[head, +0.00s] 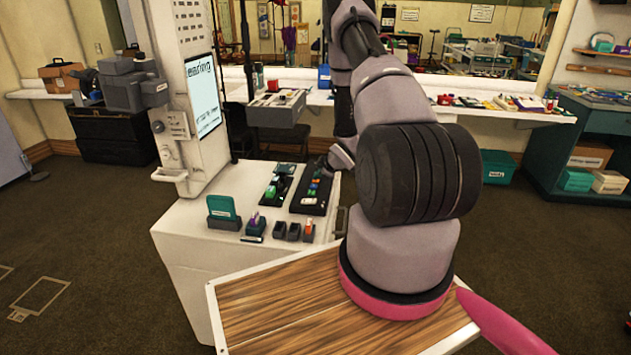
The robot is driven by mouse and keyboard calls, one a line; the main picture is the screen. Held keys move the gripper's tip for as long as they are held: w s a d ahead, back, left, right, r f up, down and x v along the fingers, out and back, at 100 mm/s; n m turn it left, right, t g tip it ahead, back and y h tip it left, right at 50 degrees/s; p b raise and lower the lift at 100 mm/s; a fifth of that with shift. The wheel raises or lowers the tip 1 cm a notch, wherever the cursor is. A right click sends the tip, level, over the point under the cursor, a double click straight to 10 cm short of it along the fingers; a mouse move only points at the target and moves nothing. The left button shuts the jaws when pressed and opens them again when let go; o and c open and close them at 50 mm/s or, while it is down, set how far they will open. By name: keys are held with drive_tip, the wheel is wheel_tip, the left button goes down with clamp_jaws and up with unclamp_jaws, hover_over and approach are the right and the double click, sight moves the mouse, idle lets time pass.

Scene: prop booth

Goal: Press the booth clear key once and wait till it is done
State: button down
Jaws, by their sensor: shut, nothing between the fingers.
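The booth (205,230) is a white counter with a tall white column on its left. The column's screen (203,95) shows large text of which "earing" is readable; its start is cut off by the casing. A dark key panel (307,207) with small coloured pieces lies at the counter's right. My gripper (323,172) is small and partly hidden by my own arm, pointing down at the far part of this panel. Its fingers look shut and empty. I cannot tell whether it touches a key, nor which key is the clear key.
A teal card in a dark holder (223,212) and several small dark holders (286,231) stand at the counter's front. Another dark tray (277,188) lies left of the panel. A wood-topped surface (270,310) is in front. Open carpet lies left.

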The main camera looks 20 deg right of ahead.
drive_tip(key=shift+r, duration=0.75)
drive_tip(key=shift+r, duration=2.5)
wheel_tip(320, 180, up, 7)
drive_tip(key=m+h, duration=0.1)
drive_tip(key=m, duration=0.1)
hover_over(318, 181)
drive_tip(key=s+a+r+m+h, duration=0.1)
drive_tip(key=s+a+r+m, duration=0.15)
drive_tip(key=r, duration=0.55)
drive_tip(key=s+a+r+m, duration=0.1)
drive_tip(key=s+r+m, duration=0.15)
drive_tip(key=r, duration=0.55)
drive_tip(key=s+a+r+m+h, duration=0.1)
drive_tip(key=s+r, duration=0.2)
drive_tip(key=r, duration=0.5)
drive_tip(key=s+a+r+m+y, duration=0.1)
drive_tip(key=s+a+r, duration=0.3)
drive_tip(key=s, duration=0.5)
drive_tip(key=s+a+r+m+g+y, duration=0.1)
drive_tip(key=s+a+r+m, duration=0.2)
drive_tip(key=s, duration=0.6)
drive_tip(key=s+a+r+m+g+y, duration=0.1)
drive_tip(key=s+a+r, duration=0.4)
drive_tip(key=s, duration=0.5)
drive_tip(key=shift+a+m+y, duration=0.5)
drive_tip(key=shift+a+m, duration=0.4)
drive_tip(key=shift+a, duration=0.3)
